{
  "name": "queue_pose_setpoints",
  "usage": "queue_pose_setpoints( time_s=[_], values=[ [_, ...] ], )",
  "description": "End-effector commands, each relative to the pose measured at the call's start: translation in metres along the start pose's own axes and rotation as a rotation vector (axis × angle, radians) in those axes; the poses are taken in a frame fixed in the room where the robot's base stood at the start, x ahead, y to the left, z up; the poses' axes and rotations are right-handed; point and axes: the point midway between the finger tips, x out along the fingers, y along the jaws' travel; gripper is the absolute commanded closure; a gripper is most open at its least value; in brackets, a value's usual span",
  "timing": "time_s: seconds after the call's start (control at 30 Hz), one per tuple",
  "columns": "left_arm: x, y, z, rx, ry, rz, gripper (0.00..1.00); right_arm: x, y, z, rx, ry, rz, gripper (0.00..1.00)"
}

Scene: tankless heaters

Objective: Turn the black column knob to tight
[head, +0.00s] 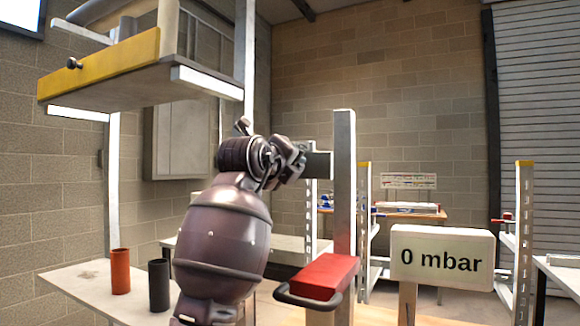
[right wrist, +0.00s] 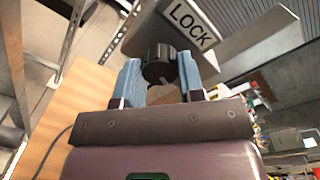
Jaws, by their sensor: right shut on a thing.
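The black column knob (right wrist: 157,62) is a dark ribbed cylinder in the right wrist view, beside a plate marked LOCK (right wrist: 192,22). My right gripper (right wrist: 159,72) has its two blue-padded fingers on either side of the knob and is shut on it. In the head view my right gripper (head: 292,160) is up against the upper part of the grey upright column (head: 344,200); the knob is hidden there by the gripper. A light and dark mark shows on the knob's near face. My left gripper is not in view.
A red block with a dark handle (head: 325,275) sits low on the column. A sign reading 0 mbar (head: 442,258) stands to the right. A red cylinder (head: 120,271) and a black cylinder (head: 159,285) stand on the left table (head: 82,275). A yellow-edged shelf (head: 100,68) hangs upper left.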

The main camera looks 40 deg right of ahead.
Motion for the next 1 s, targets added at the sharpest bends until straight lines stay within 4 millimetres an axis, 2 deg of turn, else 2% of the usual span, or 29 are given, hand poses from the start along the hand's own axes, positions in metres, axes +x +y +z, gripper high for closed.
queue_pose_setpoints(
  time_s=[0.07, 0.1, 0.27, 0.53, 0.67, 1.0],
  values=[
    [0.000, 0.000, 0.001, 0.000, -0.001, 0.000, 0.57, 0.001, 0.003, -0.002, -0.003, 0.005, 0.004, 0.88],
    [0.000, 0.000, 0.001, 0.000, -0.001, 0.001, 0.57, 0.001, 0.003, -0.002, -0.003, 0.005, 0.004, 0.61],
    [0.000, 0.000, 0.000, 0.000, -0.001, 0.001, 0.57, 0.000, 0.002, -0.001, -0.003, 0.003, 0.003, 0.39],
    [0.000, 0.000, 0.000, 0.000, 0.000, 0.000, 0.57, -0.001, 0.001, 0.000, -0.002, 0.001, 0.001, 0.39],
    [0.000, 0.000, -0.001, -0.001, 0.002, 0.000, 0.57, -0.009, 0.001, 0.000, -0.001, -0.001, 0.003, 0.39],
    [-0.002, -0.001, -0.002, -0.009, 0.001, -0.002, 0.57, -0.068, 0.000, 0.000, -0.001, -0.002, 0.003, 0.39]
  ],
)
